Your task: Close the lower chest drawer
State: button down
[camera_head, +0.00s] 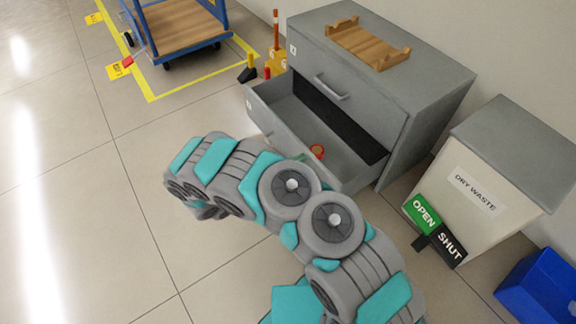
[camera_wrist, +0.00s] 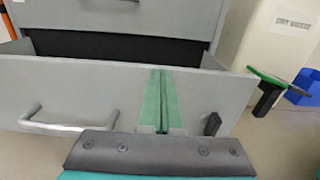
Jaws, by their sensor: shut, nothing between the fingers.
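The grey chest (camera_head: 400,90) stands against the wall. Its lower drawer (camera_head: 262,112) is pulled well out, with its dark interior showing; the upper drawer (camera_head: 318,82) is shut. In the wrist view the lower drawer's front panel (camera_wrist: 100,88) fills the middle, with a bar handle (camera_wrist: 65,126) at left. My gripper (camera_wrist: 162,74) is shut and empty, its green fingers in front of the panel, right of the handle. I cannot tell whether the fingertips touch the panel. In the head view my arm hides most of the gripper and part of the drawer front.
A red ring (camera_head: 317,151) shows in the open drawer. A wooden rack (camera_head: 368,44) sits on the chest. A dry waste bin (camera_head: 470,190) with an open/shut sign and a blue crate (camera_head: 543,285) stand at right. A cart (camera_head: 180,25) is at back left; the left floor is clear.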

jog(key=shift+w+d, duration=0.2)
jog(key=shift+d, duration=0.05)
jog(key=b+x, duration=0.6)
jog(key=x, duration=1.2)
jog(key=shift+w+d, duration=0.15)
